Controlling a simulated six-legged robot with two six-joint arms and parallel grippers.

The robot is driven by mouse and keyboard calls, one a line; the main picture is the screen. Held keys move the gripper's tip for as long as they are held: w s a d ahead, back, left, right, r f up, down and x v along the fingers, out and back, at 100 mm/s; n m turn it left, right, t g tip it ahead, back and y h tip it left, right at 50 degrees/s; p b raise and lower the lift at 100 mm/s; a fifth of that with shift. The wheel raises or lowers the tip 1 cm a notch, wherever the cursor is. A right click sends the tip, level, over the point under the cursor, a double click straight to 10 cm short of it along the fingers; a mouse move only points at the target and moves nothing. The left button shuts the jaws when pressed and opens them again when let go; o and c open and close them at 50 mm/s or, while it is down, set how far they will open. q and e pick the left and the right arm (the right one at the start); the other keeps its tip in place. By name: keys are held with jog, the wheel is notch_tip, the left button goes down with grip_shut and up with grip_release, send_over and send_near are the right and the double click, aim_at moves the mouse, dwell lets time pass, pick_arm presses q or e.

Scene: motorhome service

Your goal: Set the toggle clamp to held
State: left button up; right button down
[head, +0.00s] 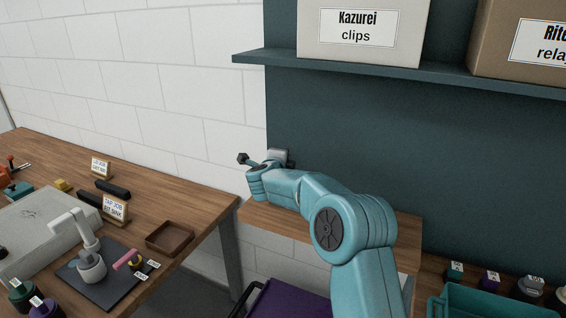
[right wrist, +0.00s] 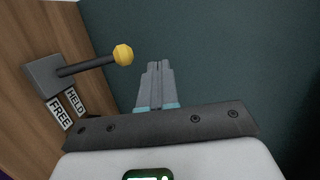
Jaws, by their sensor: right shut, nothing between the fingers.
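The toggle clamp shows in the right wrist view, with a grey base (right wrist: 47,76) on a wooden surface, a dark lever (right wrist: 85,67) and a yellow knob (right wrist: 123,54). The lever sticks out from the base toward the right of that picture. Labels FREE (right wrist: 59,114) and HELD (right wrist: 75,101) sit beside the base. My right gripper (right wrist: 158,66) is shut and empty, to the right of the knob and apart from it in the picture. In the head view my right arm reaches the wooden ledge; I cannot make out the clamp there. My left gripper is not in view.
The wooden ledge (head: 270,219) runs along the teal panel (head: 420,155). A shelf (head: 400,72) with boxes hangs above. A workbench (head: 190,218) with a tap, a brown tray (head: 169,237) and small parts stands left. A teal bin (head: 490,303) is at lower right.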

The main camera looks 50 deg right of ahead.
jog(key=s+a+r+b, duration=0.1)
jog(key=s+a+r, duration=0.2)
jog(key=a+r, duration=0.2)
jog(key=shift+s+r, duration=0.15)
jog(key=shift+r, duration=0.45)
jog(key=shift+a, duration=0.15)
